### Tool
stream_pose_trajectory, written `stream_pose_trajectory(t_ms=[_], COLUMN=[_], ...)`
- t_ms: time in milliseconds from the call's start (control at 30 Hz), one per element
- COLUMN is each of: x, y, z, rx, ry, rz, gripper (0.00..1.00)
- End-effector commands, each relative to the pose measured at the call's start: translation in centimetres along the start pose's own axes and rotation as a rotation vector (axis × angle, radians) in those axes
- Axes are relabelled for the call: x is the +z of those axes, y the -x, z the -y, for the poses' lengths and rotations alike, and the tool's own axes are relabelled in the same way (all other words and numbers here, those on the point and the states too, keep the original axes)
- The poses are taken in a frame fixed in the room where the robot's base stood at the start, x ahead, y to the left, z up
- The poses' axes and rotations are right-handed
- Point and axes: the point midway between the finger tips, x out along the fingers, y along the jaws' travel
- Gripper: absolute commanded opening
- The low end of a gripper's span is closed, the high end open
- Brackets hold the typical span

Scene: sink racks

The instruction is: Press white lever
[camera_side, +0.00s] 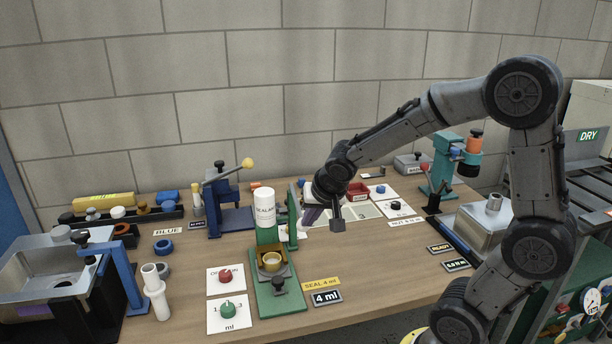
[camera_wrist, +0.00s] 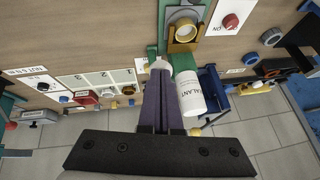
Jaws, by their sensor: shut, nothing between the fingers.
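A white rounded tip (camera_wrist: 160,64), which looks like the white lever's end, shows just past my fingertips in the wrist view. My gripper (camera_wrist: 158,76) is shut and empty, its dark purple fingers close to that tip; I cannot tell whether they touch it. In the side view my gripper (camera_side: 309,216) is beside the green post (camera_side: 293,214) of the sealant stand, and the lever is not clearly visible there. The white sealant bottle (camera_side: 265,208) stands on the green stand; it also shows right of my fingers in the wrist view (camera_wrist: 190,93).
A brass cup (camera_side: 271,261) sits on the stand's front. A red knob (camera_side: 225,276) and a green knob (camera_side: 228,310) are left of it. A blue press (camera_side: 230,200) with a yellow ball handle stands behind left. A red tray (camera_side: 357,191) is behind my gripper.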

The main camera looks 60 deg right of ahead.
Motion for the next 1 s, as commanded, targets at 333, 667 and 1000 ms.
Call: stream_pose_trajectory(t_ms=[333, 667, 1000], x=[-0.6, 1.4, 3.2], y=[2.2, 8.9, 12.5], z=[-0.2, -0.5, -0.8], rx=[0.003, -0.003, -0.002], ry=[-0.002, 0.003, 0.002], rz=[0.004, -0.001, 0.000], gripper=[0.00, 0.00, 0.00])
